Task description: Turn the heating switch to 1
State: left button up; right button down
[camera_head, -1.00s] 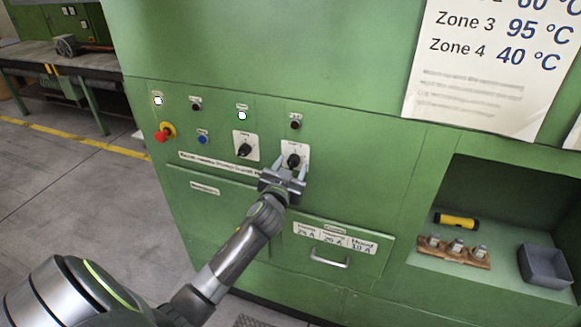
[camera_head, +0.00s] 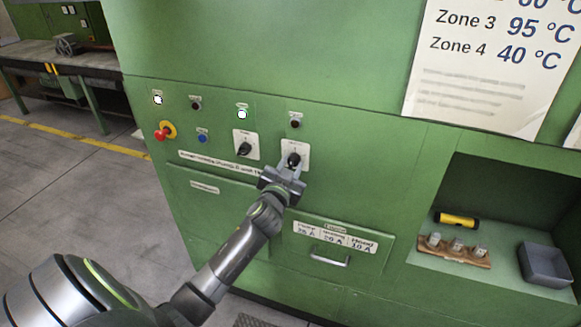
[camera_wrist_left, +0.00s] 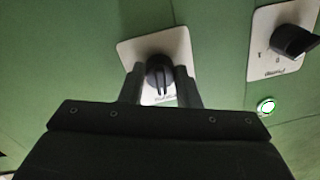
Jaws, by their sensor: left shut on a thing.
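The rotary switch at the right of the green panel has a black knob (camera_head: 293,158) on a white plate (camera_head: 303,151). My left gripper (camera_head: 291,167) reaches it from below and is shut on the knob. In the left wrist view the knob (camera_wrist_left: 159,73) sits between the two fingers, and its plate (camera_wrist_left: 178,42) shows behind. The gripper hides part of the plate, and I cannot read its label or the knob's setting. A second rotary switch (camera_head: 244,149) is to the left; its plate, marked 0 and 1, shows in the left wrist view (camera_wrist_left: 266,50). My right gripper is not in view.
A red emergency button (camera_head: 162,134), a blue button (camera_head: 202,138) and a lit white lamp (camera_head: 242,114) are on the panel. A drawer handle (camera_head: 329,259) protrudes below right. An open recess holds a yellow flashlight (camera_head: 456,220) and a grey box (camera_head: 546,266).

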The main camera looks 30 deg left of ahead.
pick_arm(q)
jog(key=m, duration=0.5)
jog(key=shift+a, duration=0.1)
jog(key=m+p, duration=0.1)
jog(key=m, duration=0.4)
jog(key=shift+m, duration=0.4)
jog(key=o, duration=1)
jog(key=shift+t, duration=0.3)
jog(key=shift+c, duration=0.2)
jog(key=shift+s, duration=0.1)
jog(key=r+b+v, duration=0.1)
jog(key=b+v, duration=0.2)
jog(key=v, duration=1.4)
jog(key=shift+s+f, duration=0.15)
jog(key=shift+f, duration=0.2)
jog(key=shift+f+b, duration=0.1)
jog(key=shift+b, duration=0.2)
